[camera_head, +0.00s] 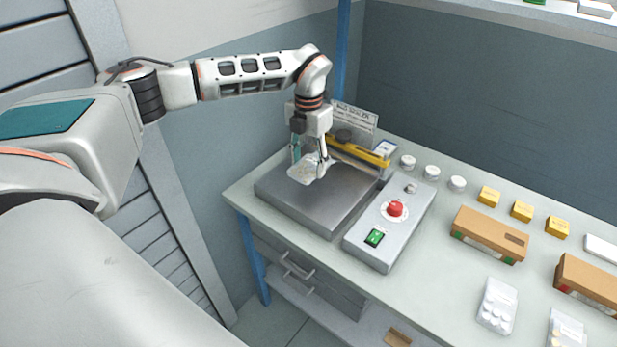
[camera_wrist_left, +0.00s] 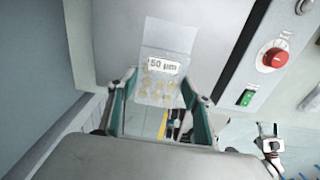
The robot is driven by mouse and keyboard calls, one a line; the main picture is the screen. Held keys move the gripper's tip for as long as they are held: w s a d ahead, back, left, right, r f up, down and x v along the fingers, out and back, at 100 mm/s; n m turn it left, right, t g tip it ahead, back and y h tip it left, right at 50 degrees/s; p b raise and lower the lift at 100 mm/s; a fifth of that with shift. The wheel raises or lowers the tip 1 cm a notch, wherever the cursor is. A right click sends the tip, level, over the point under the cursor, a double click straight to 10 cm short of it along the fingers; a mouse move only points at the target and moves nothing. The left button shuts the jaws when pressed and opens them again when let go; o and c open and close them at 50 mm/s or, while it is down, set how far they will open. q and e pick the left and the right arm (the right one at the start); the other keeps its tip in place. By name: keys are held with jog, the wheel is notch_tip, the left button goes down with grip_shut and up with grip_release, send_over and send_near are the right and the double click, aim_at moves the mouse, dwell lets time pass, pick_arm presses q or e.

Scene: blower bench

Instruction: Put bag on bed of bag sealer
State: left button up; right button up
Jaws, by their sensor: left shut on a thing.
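My left gripper (camera_head: 309,160) is shut on a clear bag (camera_head: 304,174) and holds it over the rear part of the grey bed of the bag sealer (camera_head: 315,212). In the left wrist view the bag (camera_wrist_left: 160,58) shows between the green-sided fingers of the left gripper (camera_wrist_left: 162,85); it has a "50 µm" label and several small pale round pieces. I cannot tell whether the bag touches the bed. The sealer's yellow bar (camera_head: 358,150) is behind the gripper. My right gripper cannot be made out.
The sealer's control box (camera_head: 408,195) with a red button and green switch is right of the bed. To the right on the bench are white lids (camera_head: 432,172), yellow boxes (camera_head: 521,211), brown cartons (camera_head: 488,236) and other filled bags (camera_head: 497,306).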

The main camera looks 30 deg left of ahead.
aim_at(308, 188)
pick_arm(q)
jog(key=shift+f, duration=3.05)
jog(key=shift+f, duration=0.1)
jog(key=o, duration=1.2)
jog(key=shift+c, duration=0.2)
notch_tip(308, 188, up, 12)
jog(key=shift+r+b, duration=0.15)
jog(key=shift+b, duration=0.3)
